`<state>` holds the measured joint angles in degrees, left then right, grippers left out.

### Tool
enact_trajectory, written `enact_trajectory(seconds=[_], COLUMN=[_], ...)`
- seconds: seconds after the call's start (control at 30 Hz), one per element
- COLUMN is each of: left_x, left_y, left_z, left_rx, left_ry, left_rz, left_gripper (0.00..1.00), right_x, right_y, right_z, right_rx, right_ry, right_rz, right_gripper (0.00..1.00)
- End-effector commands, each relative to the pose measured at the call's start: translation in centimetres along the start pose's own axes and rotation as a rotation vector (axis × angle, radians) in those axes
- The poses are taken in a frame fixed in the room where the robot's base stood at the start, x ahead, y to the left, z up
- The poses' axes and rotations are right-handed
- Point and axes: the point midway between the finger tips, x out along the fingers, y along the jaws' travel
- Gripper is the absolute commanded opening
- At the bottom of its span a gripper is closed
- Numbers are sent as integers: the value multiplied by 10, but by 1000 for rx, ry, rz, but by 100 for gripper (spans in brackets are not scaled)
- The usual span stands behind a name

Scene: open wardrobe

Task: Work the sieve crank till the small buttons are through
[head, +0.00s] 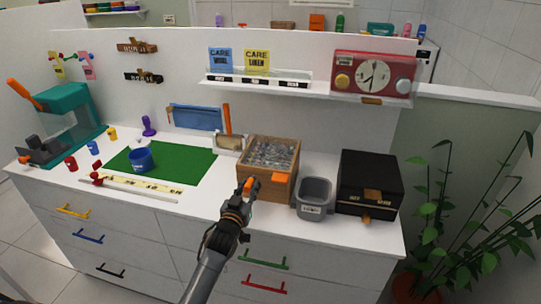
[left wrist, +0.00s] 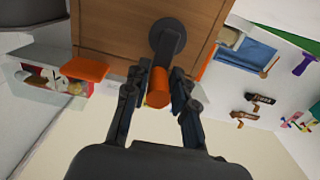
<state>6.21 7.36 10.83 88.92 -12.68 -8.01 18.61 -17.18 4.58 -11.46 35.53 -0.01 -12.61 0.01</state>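The sieve box (head: 283,187) is a wooden box with a mass of small grey pieces (head: 272,153) in its open top. An orange tab shows on its front. In the left wrist view, the crank has a dark round hub (left wrist: 168,36) on the wooden wall (left wrist: 115,25) and an orange knob (left wrist: 158,92). My left gripper (head: 249,185) is at the box's front left. The left wrist view shows its two fingers (left wrist: 160,84) closed in on both sides of the knob. Single buttons cannot be told apart. My right gripper is not in view.
A grey bin (head: 314,188) and a black box (head: 371,172) stand right of the sieve box. A green mat (head: 190,172) with a blue cup (head: 140,159) lies to the left. A shelf (head: 300,89) hangs above the back. The counter's front strip is mostly clear.

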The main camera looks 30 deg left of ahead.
Motion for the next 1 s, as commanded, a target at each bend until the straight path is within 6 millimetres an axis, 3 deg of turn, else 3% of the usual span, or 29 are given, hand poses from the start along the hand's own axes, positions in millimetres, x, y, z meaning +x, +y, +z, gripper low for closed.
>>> enact_trajectory(seconds=[0.27,0.67,1.0], left_x=[0,0,0], left_y=[-5,-30,0], left_z=[0,0,1], left_rx=[1,1,-5], left_ry=[-1,-1,-2], left_rz=[-1,-1,3], left_gripper=[25,25,25], right_x=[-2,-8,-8], right_y=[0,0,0], right_z=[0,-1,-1], right_rx=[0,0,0], right_ry=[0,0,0], right_rz=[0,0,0], right_gripper=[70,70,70])
